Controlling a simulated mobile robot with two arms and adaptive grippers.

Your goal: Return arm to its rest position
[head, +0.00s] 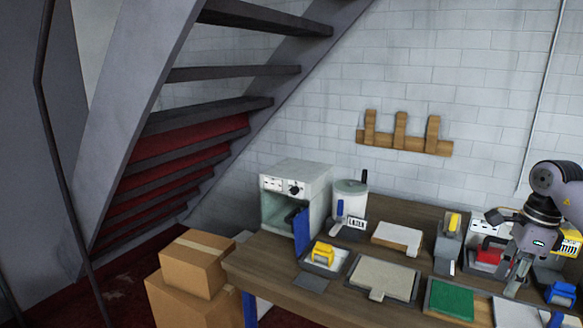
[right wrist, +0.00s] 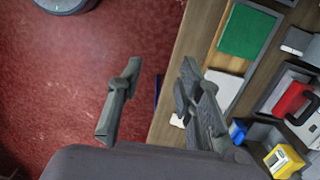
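My right gripper (head: 516,282) hangs from the right arm (head: 545,205) at the right side of the head view, its fingers pointing down in front of the workbench (head: 345,308). In the right wrist view the two fingers of my right gripper (right wrist: 160,82) are spread apart with nothing between them. Red floor (right wrist: 70,70) shows between and left of them, and the bench edge runs behind the right finger. My left arm and gripper are not in view.
The bench holds a green pad (head: 452,300), a beige mat (head: 383,277), a yellow block (head: 322,252), a blue object (head: 561,292) and a red object (head: 489,256). Cardboard boxes (head: 195,262) stand beside the bench, below stairs (head: 190,150).

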